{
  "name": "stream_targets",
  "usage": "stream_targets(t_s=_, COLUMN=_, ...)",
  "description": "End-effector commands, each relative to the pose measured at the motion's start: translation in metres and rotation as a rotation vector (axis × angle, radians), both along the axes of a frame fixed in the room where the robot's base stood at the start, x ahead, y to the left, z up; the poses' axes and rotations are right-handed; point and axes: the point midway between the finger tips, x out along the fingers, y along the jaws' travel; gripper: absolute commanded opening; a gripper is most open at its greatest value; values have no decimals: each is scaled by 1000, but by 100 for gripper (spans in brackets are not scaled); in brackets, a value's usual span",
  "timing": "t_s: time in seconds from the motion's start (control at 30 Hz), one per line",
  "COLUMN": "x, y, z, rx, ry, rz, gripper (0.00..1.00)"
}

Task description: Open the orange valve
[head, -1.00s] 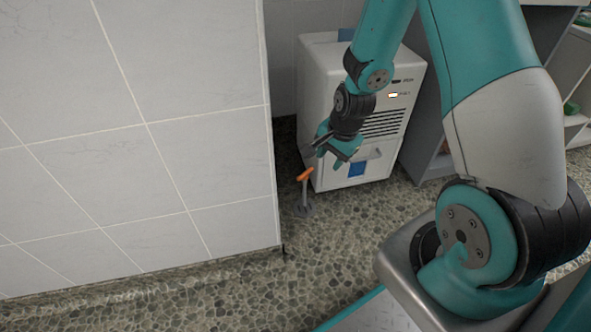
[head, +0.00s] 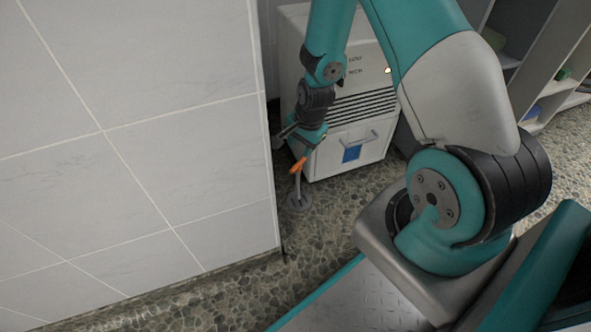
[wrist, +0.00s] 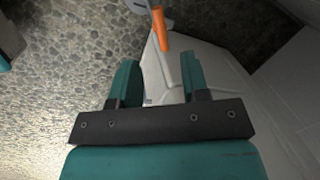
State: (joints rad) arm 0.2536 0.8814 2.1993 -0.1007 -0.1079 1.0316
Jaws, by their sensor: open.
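The orange valve (head: 298,164) is a small orange lever on top of a thin grey stand with a round foot on the pebbled floor. It stands just right of the tiled wall's edge, in front of a white machine. My gripper (head: 297,140) is close above and behind the lever in the head view. In the wrist view the orange lever (wrist: 160,29) lies just beyond the fingertips, in line with the gap between them. My gripper (wrist: 160,75) is open and empty. I see no contact with the lever.
The tiled wall (head: 140,130) fills the left, its edge close to the valve. The white machine (head: 345,110) with a vent and a drawer stands behind. Shelves (head: 545,60) stand at the right. Pebbled floor (head: 225,285) is clear in front.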

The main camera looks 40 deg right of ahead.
Motion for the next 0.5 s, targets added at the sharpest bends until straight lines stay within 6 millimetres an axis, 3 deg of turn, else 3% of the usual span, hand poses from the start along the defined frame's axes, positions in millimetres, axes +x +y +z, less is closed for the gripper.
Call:
stream_targets(t_s=0.03, x=2, y=1, z=-20, rx=0, ry=2, rz=0, gripper=42)
stream_targets(t_s=0.2, x=9, y=2, z=-57, rx=1, ry=1, rz=-1, gripper=42)
stream_targets(t_s=0.5, x=17, y=3, z=-93, rx=0, ry=0, rz=-3, gripper=42)
